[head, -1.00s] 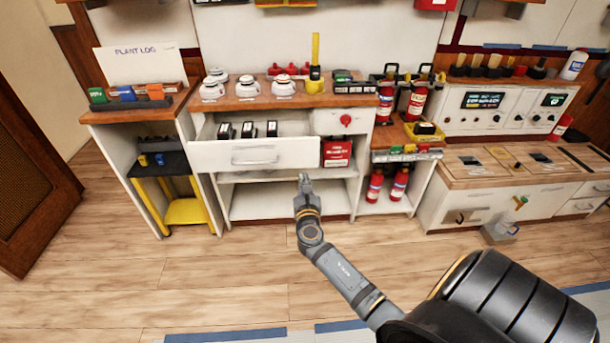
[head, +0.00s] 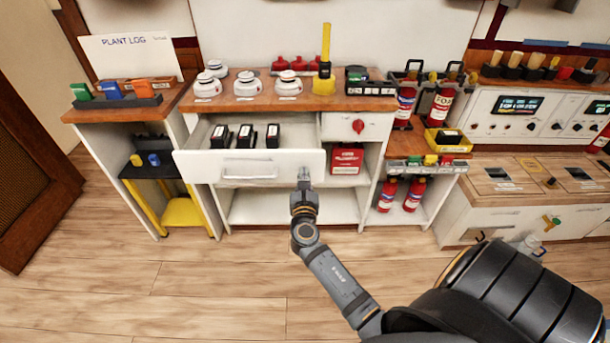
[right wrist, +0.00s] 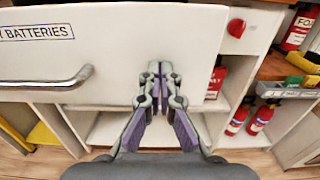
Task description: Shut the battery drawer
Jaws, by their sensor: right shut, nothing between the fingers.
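The battery drawer (head: 200,166) stands pulled out of the white cabinet, with several black batteries (head: 245,135) inside. Its white front has a bar handle (head: 250,168); in the right wrist view the front (right wrist: 115,45) carries a label ending in "BATTERIES", and the handle (right wrist: 45,82) is at left. My right gripper (head: 304,172) is shut and empty at the right part of the drawer front, right of the handle. In the right wrist view its fingertips (right wrist: 160,68) overlap the front's lower right part; I cannot tell whether they touch. My left gripper is not in view.
White detectors (head: 245,84) and a yellow tool (head: 324,65) stand on the wooden top above. A red box (head: 347,160) sits on the shelf right of the drawer, under a red knob (head: 358,126). Fire extinguishers (head: 414,195) stand further right. The floor in front is clear.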

